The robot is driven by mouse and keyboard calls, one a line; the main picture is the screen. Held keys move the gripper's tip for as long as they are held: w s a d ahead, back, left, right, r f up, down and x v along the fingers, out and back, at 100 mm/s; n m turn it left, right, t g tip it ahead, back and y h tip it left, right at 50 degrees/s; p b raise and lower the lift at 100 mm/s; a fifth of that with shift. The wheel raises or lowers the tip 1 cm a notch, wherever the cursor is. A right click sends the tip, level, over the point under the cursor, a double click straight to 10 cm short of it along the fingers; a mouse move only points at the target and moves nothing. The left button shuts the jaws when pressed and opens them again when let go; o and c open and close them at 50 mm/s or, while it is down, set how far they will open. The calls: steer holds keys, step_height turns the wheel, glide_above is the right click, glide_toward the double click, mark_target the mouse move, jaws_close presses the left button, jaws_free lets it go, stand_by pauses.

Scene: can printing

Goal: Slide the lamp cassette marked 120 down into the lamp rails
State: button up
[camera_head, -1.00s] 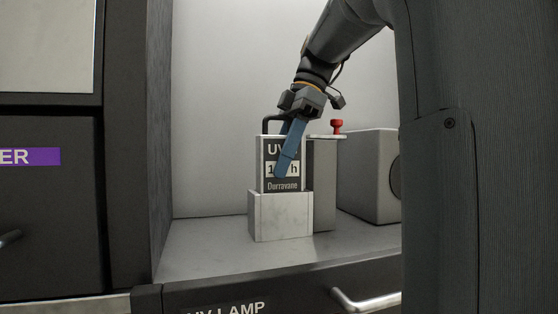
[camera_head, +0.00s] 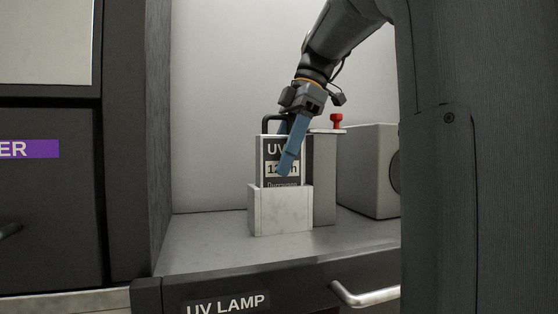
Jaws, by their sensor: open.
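The lamp cassette (camera_head: 269,172) is a dark plate with pale edges, "UV" lettering and a partly covered white number label. It stands upright with its lower part inside the pale lamp rails (camera_head: 282,213); the rails' front wall hides the bottom of its maker's name. Its dark loop handle (camera_head: 267,122) sticks up on top. My gripper (camera_head: 287,150) is open at the cassette from above. One blue finger lies in front of the cassette's face and covers part of the number. The other finger is mostly hidden behind the handle and cassette.
A grey block with a red knob (camera_head: 337,120) stands right behind the rails. A grey box (camera_head: 368,170) is further right. A dark wall (camera_head: 158,130) bounds the left. The "UV LAMP" drawer (camera_head: 227,305) with a metal handle (camera_head: 365,296) is below the shelf.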

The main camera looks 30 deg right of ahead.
steer(key=p+v, duration=0.1)
steer(key=v, duration=0.6)
steer(key=shift+r, duration=0.15)
stand_by(0.3)
